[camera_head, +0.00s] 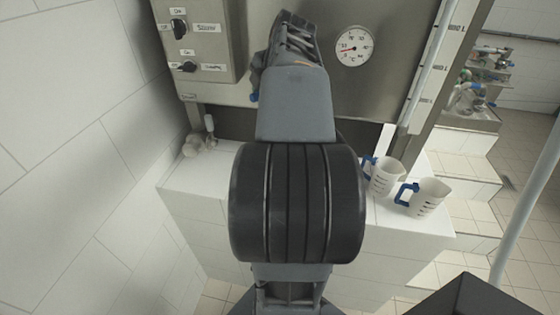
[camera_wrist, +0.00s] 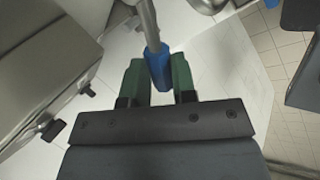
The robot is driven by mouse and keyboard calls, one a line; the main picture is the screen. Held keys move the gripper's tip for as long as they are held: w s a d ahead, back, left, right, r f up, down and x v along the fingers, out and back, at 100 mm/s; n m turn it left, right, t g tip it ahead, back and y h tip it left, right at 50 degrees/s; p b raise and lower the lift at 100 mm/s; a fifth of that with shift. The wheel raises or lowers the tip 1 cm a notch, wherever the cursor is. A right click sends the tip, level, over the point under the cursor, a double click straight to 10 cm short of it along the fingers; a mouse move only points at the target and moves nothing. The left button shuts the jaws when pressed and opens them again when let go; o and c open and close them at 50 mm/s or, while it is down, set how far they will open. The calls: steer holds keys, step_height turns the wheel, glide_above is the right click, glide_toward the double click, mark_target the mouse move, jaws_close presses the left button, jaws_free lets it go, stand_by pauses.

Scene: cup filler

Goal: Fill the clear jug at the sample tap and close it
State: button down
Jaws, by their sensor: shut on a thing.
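In the wrist view, my gripper (camera_wrist: 158,80) has its two green fingers closed on the blue sleeve (camera_wrist: 159,66) at the end of a metal rod. The sleeve looks like the handle of a tap lever. In the head view my arm hides the fingertips and the tap. Two pale, see-through jugs with blue handles stand upright on the white tiled ledge to the right of my arm. One jug (camera_head: 385,177) is nearer the tank, the other jug (camera_head: 431,197) nearer the ledge's right end. I cannot tell their contents or which is the clear one.
A steel tank (camera_head: 400,45) with a round dial (camera_head: 354,46) stands behind the ledge (camera_head: 420,228). A control box (camera_head: 205,50) with knobs is at upper left, beside the tiled wall (camera_head: 70,130). Small pale fittings (camera_head: 195,146) lie at the ledge's left end.

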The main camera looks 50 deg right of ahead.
stand_by(0.3)
steer(key=shift+s+r+n+y+b, duration=0.1)
steer(key=shift+s+n+y+b, duration=0.55)
steer(key=shift+n, duration=0.65)
steer(key=shift+s, duration=0.1)
stand_by(6.3)
